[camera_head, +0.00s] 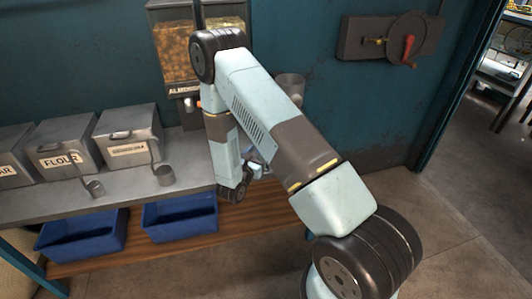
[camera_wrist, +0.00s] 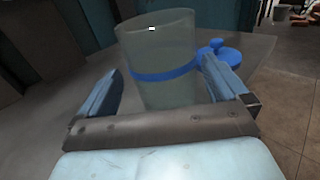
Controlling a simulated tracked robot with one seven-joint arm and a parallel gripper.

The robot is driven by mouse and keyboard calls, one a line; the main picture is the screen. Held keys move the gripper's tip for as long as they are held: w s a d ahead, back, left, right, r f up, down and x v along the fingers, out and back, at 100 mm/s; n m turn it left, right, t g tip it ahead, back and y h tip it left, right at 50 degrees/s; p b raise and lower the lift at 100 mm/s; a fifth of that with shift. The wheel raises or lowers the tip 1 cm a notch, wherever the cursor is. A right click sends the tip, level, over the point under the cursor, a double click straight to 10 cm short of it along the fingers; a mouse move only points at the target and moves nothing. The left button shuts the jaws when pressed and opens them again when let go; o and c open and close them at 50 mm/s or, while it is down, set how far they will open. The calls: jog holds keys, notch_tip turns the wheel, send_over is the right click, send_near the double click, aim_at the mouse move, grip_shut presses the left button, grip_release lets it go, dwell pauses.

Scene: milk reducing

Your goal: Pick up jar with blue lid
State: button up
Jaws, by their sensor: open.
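A clear glass jar (camera_wrist: 160,50) stands in the middle of the wrist view, with a blue band (camera_wrist: 165,74) around it. Its top looks open. A round blue lid-like piece (camera_wrist: 226,58) shows at its right side, partly behind the right finger; I cannot tell whether it is joined to the jar. My gripper (camera_wrist: 161,68) is open, with one finger on each side of the jar. I cannot tell whether either finger touches the glass. In the head view my arm hides most of the gripper and the jar.
A grey shelf (camera_head: 190,168) carries metal bins, including a flour bin (camera_head: 62,150), and small metal scoops (camera_head: 165,174). An almond dispenser (camera_head: 172,52) hangs behind my arm. Blue crates (camera_head: 180,216) sit below. A wall panel with a red handle (camera_head: 408,48) and open floor lie right.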

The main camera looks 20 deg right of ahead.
jog(key=shift+x, duration=2.85)
jog(key=shift+c, duration=0.2)
jog(key=c, duration=0.7)
jog(key=shift+r, duration=0.1)
jog(key=shift+c, duration=0.2)
